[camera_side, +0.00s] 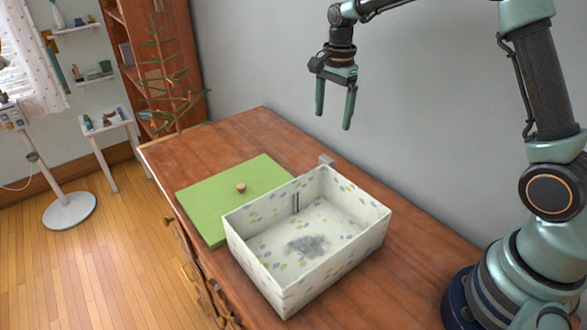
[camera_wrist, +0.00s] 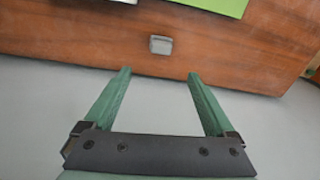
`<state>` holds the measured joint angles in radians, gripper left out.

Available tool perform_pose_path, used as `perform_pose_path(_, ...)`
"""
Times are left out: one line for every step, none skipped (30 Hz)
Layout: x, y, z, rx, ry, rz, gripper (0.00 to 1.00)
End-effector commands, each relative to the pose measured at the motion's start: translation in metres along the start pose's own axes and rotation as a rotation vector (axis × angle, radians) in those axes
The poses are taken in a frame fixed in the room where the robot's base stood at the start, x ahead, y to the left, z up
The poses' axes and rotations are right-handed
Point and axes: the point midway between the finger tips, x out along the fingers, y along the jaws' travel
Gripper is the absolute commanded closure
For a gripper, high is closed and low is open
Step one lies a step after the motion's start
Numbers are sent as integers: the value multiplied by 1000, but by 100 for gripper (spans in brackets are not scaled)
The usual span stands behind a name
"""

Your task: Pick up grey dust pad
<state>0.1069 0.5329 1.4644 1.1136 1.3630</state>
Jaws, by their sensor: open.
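A small grey block (camera_side: 326,160), which looks like the grey dust pad, lies on the wooden dresser top near the wall, just behind the box's back corner. It also shows in the wrist view (camera_wrist: 160,45), ahead of the fingertips and roughly centred between them. The box partly hides it in the side view. My gripper (camera_side: 334,118) is open and empty, fingers pointing down, well above the dresser near the wall. Its two green fingers also show in the wrist view (camera_wrist: 159,74), apart, with nothing between them.
An open, leaf-patterned white box (camera_side: 253,264) stands on the dresser (camera_side: 255,128), with a fuzzy grey patch (camera_side: 308,245) on its floor. A green lid (camera_side: 212,196) with a round knob lies left of it. The wall (camera_side: 265,60) rises behind. The dresser's far left end is bare.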

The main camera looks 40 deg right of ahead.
Motion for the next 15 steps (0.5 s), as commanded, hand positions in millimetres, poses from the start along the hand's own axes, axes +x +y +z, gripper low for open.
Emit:
perform_pose_path(8,-3,-2,35,-2,13,10)
perform_pose_path(12,-4,-3,53,-3,19,10)
perform_pose_path(15,-6,-4,73,-4,23,10)
perform_pose_path(17,-7,-4,84,-4,27,10)
perform_pose_path(19,-7,-5,92,-5,29,10)
perform_pose_path(22,-7,-5,100,-5,31,10)
perform_pose_path(25,-7,-5,103,-5,33,10)
perform_pose_path(28,-7,-5,104,-5,35,10)
perform_pose_path(34,-7,-5,105,-6,35,10)
perform_pose_path(38,-6,-5,104,-5,35,10)
perform_pose_path(44,-6,-5,104,-6,36,10)
perform_pose_path(51,-6,-5,104,-6,35,10)
perform_pose_path(56,-6,-4,103,-6,36,10)
perform_pose_path(61,-6,-4,103,-6,35,10)
perform_pose_path(68,-5,-4,103,-6,36,10)
